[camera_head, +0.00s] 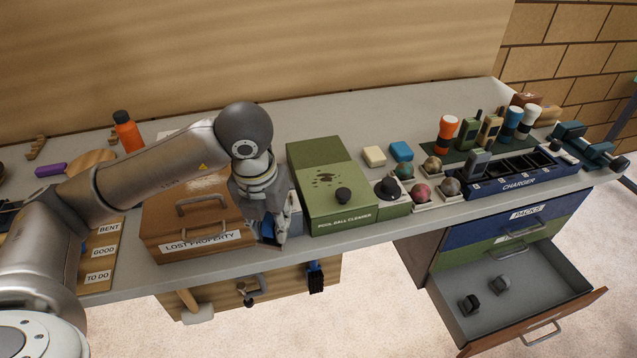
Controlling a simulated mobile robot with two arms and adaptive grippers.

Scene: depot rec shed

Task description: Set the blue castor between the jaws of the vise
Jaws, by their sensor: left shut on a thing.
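My left gripper (270,238) reaches over the front of the bench between the brown box and the green cleaner box. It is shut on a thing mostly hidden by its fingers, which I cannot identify. A patch of blue (295,219) shows just right of the fingers; I cannot tell whether it is held or stands behind. The dark teal vise (592,151) stands at the bench's far right end. I cannot clearly make out the blue castor. My right gripper is not in view.
Beside my gripper are the LOST PROPERTY box (170,222) and the pool ball cleaner (331,203). Balls, torches and the charger (515,178) crowd the bench before the vise. An open drawer (487,335) with two dark castors (470,304) juts out below right.

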